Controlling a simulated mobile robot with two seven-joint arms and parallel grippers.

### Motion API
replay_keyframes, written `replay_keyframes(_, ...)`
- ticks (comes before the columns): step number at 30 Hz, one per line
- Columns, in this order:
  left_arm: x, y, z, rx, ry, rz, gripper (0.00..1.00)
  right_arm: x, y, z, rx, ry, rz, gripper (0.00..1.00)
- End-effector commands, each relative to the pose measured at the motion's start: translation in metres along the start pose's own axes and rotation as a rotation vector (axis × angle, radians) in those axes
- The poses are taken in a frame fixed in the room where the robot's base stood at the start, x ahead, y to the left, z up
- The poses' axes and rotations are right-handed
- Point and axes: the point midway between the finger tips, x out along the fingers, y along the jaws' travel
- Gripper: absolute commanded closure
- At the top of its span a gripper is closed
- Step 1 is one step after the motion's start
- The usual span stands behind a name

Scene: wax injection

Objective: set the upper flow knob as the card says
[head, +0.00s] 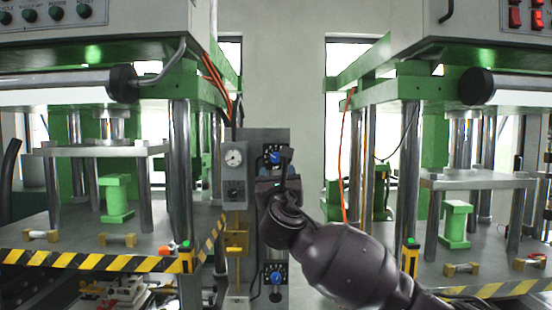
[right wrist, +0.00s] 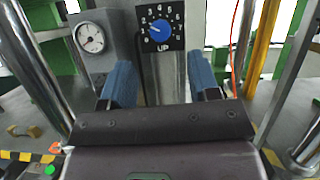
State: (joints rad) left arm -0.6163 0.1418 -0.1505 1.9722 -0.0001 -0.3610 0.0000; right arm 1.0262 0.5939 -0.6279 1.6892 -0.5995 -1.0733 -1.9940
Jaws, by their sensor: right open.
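The upper flow knob (head: 275,158) is a blue dial on a black numbered plate, high on the grey post in the head view. In the right wrist view the same blue knob (right wrist: 159,28) sits above the word "UP"; a light mark shows on its face, but its exact reading is too small to tell. My right gripper (right wrist: 162,80) is open and empty; its blue-padded fingers stand apart, below and to either side of the knob, not touching it. In the head view my right gripper (head: 284,170) partly covers the post just below the knob. I cannot make out a card.
A lower blue knob (head: 276,278) sits on the same post (head: 266,137). A grey box with a round gauge (head: 234,158) is close on the left. Green presses with steel columns (head: 181,150) stand on both sides, with striped table edges (head: 90,261).

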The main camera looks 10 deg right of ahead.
Motion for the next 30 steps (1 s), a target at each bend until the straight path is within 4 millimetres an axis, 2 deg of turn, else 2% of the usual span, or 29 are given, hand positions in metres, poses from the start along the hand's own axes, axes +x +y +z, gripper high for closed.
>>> replay_keyframes(6,-0.004,-0.001,-0.006,0.001,-0.004,0.000,0.57,0.037,0.000,0.001,0.000,0.002,-0.001,0.44)
replay_keyframes(15,-0.007,-0.002,-0.004,0.001,-0.018,0.000,0.57,0.070,0.000,0.001,0.001,0.001,0.000,0.44)
replay_keyframes(21,-0.008,-0.002,-0.005,0.000,-0.017,0.000,0.57,0.078,0.001,0.000,0.001,0.000,0.001,0.44)
replay_keyframes(29,-0.009,-0.001,-0.005,-0.002,-0.018,0.000,0.57,0.078,0.000,0.000,0.001,0.000,0.001,0.44)
replay_keyframes(30,-0.009,-0.001,-0.005,-0.002,-0.018,0.000,0.57,0.078,0.000,0.000,0.001,0.000,0.001,0.49)
